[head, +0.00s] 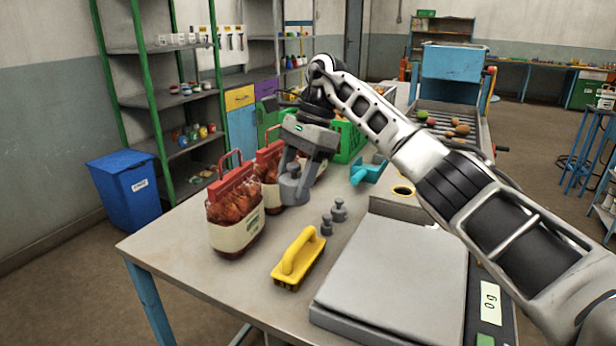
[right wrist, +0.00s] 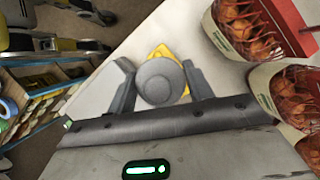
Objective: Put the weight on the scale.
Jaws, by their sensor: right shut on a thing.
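My right gripper (head: 292,172) is shut on a large grey weight (head: 293,192) with a knob top, held above the table beside the sacks. In the right wrist view the round grey weight (right wrist: 160,82) sits between the two fingers. Two smaller grey weights, one (head: 339,210) behind the other (head: 327,226), stand on the table to its right. The scale (head: 395,275) has a flat, empty grey plate at the front right; its display (head: 490,302) reads 0 g. My left gripper is not in view.
Sacks with red tops (head: 235,215) stand left of the gripper. A yellow brush (head: 299,258) lies between the sacks and the scale. A turquoise tool (head: 368,171) and a green crate (head: 347,140) are farther back. The table's front left is clear.

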